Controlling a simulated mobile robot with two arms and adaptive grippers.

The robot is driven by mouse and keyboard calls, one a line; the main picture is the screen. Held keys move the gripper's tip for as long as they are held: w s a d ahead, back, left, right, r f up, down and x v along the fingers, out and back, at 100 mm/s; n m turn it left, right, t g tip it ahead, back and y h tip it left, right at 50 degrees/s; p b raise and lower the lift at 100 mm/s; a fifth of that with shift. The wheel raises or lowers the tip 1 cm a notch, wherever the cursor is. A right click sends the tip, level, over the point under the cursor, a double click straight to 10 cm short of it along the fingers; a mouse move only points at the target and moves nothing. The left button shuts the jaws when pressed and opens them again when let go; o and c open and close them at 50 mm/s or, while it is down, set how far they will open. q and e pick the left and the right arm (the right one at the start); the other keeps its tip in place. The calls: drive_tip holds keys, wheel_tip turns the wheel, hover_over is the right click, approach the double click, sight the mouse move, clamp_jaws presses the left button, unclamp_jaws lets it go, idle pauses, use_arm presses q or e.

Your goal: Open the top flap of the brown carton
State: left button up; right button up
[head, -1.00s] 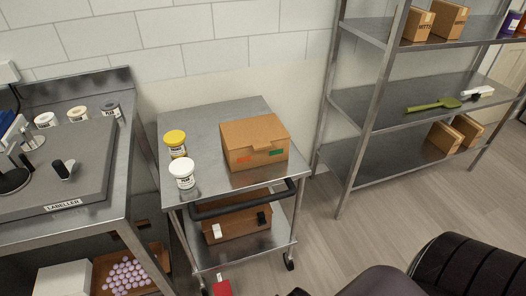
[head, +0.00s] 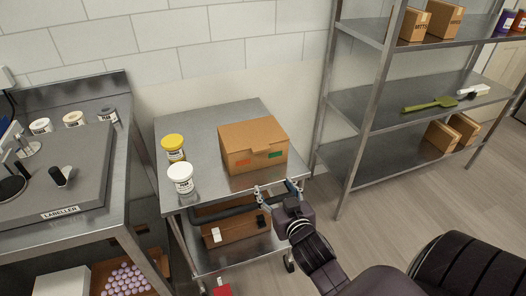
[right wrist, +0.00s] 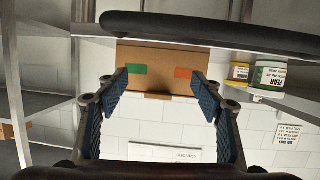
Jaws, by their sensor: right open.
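The brown carton (head: 252,147) stands on the top of the metal cart, its top flap lying closed. Its front face has an orange and a green mark. It also shows in the right wrist view (right wrist: 158,83), between and beyond my fingers. My right gripper (head: 277,193) is in front of the cart, close to its black handle bar, below and apart from the carton. In the right wrist view the right gripper (right wrist: 165,95) is open, with nothing between its blue-padded fingers. My left gripper is not in view.
A yellow-lidded jar (head: 173,147) and a white-lidded jar (head: 181,179) stand left of the carton on the cart (head: 205,124). The black handle bar (head: 222,212) runs along the cart's front. A labeller bench (head: 100,229) is at left, a metal shelf (head: 385,103) at right.

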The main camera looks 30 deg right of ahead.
sight(262, 150)
drive_tip(key=w+d+r+t, duration=0.1)
drive_tip(key=w, duration=0.2)
drive_tip(key=w+d+r+t+b, duration=0.1)
drive_tip(key=w+r, duration=0.1)
drive_tip(key=w, duration=0.2)
drive_tip(key=w+d+r+t, duration=0.1)
drive_tip(key=w+r, duration=0.1)
drive_tip(key=w, duration=0.2)
drive_tip(key=shift+t+b, duration=0.3)
drive_tip(key=shift+b, duration=0.05)
